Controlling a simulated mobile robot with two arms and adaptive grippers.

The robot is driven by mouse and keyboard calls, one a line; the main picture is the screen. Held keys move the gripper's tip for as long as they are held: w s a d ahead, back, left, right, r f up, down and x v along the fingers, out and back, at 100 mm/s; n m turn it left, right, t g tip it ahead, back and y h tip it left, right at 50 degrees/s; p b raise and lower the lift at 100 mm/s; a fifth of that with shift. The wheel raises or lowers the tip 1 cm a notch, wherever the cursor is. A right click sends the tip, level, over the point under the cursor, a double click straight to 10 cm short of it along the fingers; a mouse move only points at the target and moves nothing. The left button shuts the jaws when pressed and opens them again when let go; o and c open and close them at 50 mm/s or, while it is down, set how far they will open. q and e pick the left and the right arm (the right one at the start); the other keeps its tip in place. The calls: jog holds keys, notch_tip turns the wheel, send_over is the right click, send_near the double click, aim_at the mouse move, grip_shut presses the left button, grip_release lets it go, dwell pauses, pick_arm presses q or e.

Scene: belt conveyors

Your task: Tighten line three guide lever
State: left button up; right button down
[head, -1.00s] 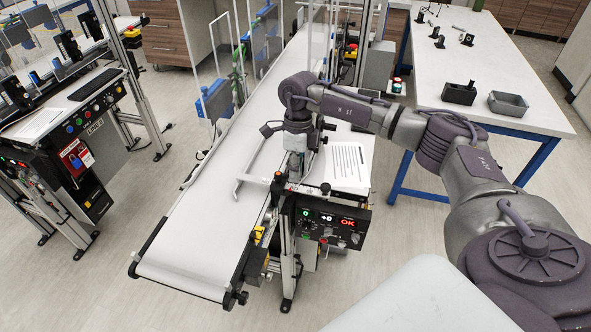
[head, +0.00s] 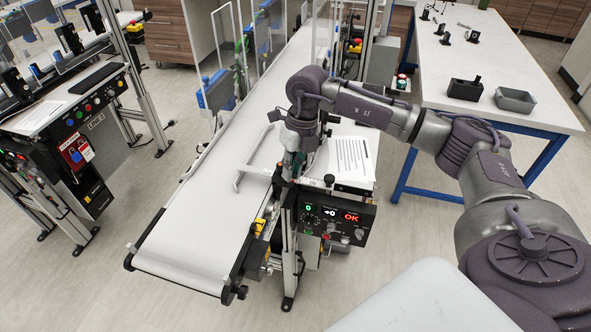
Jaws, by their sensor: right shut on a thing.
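My right gripper (head: 291,168) points down at the right edge of the line three conveyor (head: 205,215), just behind its control box (head: 338,217). It is shut on the guide lever, which is mostly hidden by the fingers. A pale guide rail (head: 247,172) lies across the belt and reaches toward the gripper. The box display shows a green 0, a white +0 and a red OK. My left gripper is not in view.
A printed sheet (head: 352,160) lies right of the gripper. A white bench (head: 480,70) with a grey tray (head: 515,99) and black bin (head: 465,89) stands at the right. Line two (head: 85,120) stands left. The near belt is empty.

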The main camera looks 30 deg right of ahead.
jog(key=a+m+b, duration=0.1)
jog(key=m, duration=0.1)
jog(key=a+m+t+b, duration=0.1)
jog(key=m, duration=0.2)
jog(key=a+m+b, duration=0.1)
jog(key=m, duration=0.2)
jog(key=shift+w+b, duration=0.35)
jog(key=shift+w+a+m+t+h+b, duration=0.2)
jog(key=shift+m+b, duration=0.1)
jog(key=shift+m, duration=0.4)
jog(key=shift+w+a+m+t+h+b, duration=0.15)
jog(key=shift+a+m+t+h+b, duration=0.1)
jog(key=shift+m, duration=0.45)
jog(key=shift+r, duration=0.1)
jog(key=c, duration=1.2)
grip_release()
jog(key=shift+o, duration=0.2)
jog(key=w+a+v, duration=0.1)
jog(key=w+v, duration=0.1)
jog(key=v, duration=0.9)
send_over(279, 173)
jog(key=s, duration=0.4)
jog(key=shift+a+r, duration=0.45)
